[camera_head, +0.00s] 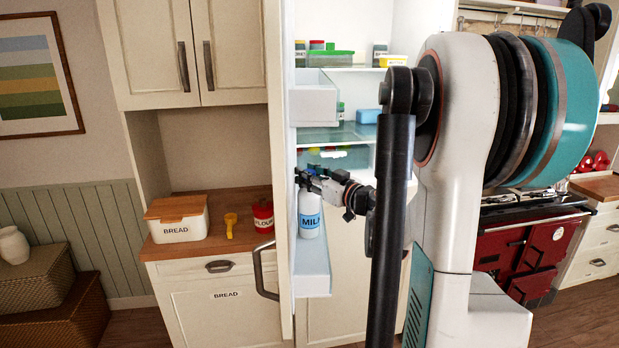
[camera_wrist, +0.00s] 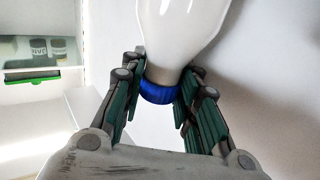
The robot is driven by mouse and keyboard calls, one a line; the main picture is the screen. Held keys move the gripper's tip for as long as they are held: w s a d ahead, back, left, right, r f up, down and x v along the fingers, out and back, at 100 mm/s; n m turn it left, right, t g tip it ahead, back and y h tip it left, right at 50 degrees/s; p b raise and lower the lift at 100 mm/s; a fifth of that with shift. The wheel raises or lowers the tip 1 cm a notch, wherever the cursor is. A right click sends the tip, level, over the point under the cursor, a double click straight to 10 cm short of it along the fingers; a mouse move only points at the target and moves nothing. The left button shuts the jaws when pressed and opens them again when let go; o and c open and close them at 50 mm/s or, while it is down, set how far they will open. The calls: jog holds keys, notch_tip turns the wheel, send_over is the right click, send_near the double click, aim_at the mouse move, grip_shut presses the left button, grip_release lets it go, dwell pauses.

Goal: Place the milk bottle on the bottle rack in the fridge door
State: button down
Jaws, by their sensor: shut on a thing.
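The white milk bottle (camera_head: 310,214) with a blue label stands upright at the open fridge door in the head view. My gripper (camera_head: 309,184) is shut on it at its top. In the wrist view the white bottle body (camera_wrist: 185,22) and its blue cap (camera_wrist: 160,92) show between the fingers of my gripper (camera_wrist: 162,75). The lower door rack (camera_head: 314,283), a white bin on the door's inner side, is right below the bottle. The bottle's base is close to the rack, but I cannot tell whether it touches.
An upper door bin (camera_head: 314,105) is above my gripper. Fridge shelves (camera_head: 340,135) with jars and boxes are behind; a green-lidded container (camera_wrist: 33,77) shows in the wrist view. The door handle (camera_head: 262,275) and a counter with a bread box (camera_head: 178,220) are left.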

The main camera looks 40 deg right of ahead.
jog(key=shift+r, duration=0.1)
jog(key=shift+f, duration=0.2)
jog(key=c, duration=1.5)
grip_release()
jog(key=shift+s, duration=0.1)
jog(key=shift+r, duration=0.1)
jog(key=shift+s+r, duration=0.1)
jog(key=s, duration=1.1)
jog(key=shift+s+a, duration=0.1)
jog(key=shift+s, duration=0.3)
